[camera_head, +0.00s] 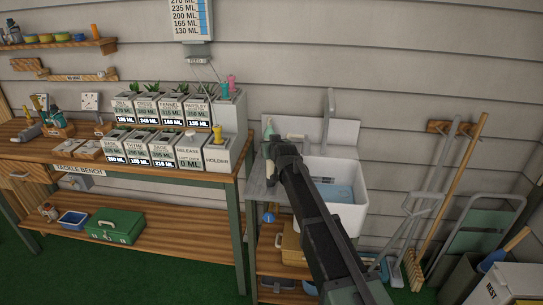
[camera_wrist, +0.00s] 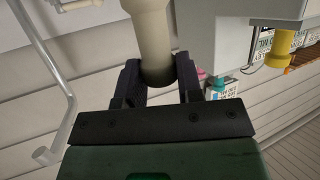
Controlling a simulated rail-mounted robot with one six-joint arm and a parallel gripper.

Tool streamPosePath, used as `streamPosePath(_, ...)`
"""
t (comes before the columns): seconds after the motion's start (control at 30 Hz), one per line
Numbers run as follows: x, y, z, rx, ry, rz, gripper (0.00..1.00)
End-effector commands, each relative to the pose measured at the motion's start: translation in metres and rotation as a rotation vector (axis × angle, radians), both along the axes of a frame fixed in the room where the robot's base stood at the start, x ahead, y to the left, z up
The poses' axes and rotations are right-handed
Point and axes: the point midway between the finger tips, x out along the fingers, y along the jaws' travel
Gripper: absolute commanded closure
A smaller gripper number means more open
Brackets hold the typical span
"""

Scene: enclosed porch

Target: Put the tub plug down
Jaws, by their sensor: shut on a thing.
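My gripper (camera_head: 268,151) is beside the left rim of the white tub (camera_head: 350,207), over the grey metal counter (camera_head: 258,187). In the wrist view my gripper (camera_wrist: 160,78) is shut on a pale beige, round-sided thing, which looks like the tub plug (camera_wrist: 150,35). Its upper part runs out of the top of the frame. The tub holds bluish water (camera_head: 336,192).
The planter bench stands left, with the HOLDER block (camera_head: 217,155) and its yellow item (camera_head: 217,134) nearest. A tap (camera_head: 328,115) rises behind the tub. A broom (camera_head: 452,190) leans at the right.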

Motion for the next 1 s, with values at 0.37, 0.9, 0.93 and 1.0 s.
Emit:
streamPosePath(0.37, 0.000, 0.000, -0.001, 0.000, 0.000, 0.000, 0.59)
streamPosePath(0.9, -0.010, -0.004, 0.008, 0.000, 0.000, 0.000, 0.41)
streamPosePath(0.93, -0.015, -0.005, 0.010, 0.000, 0.000, 0.000, 0.41)
streamPosePath(1.0, -0.029, -0.010, 0.016, -0.001, 0.000, 0.000, 0.41)
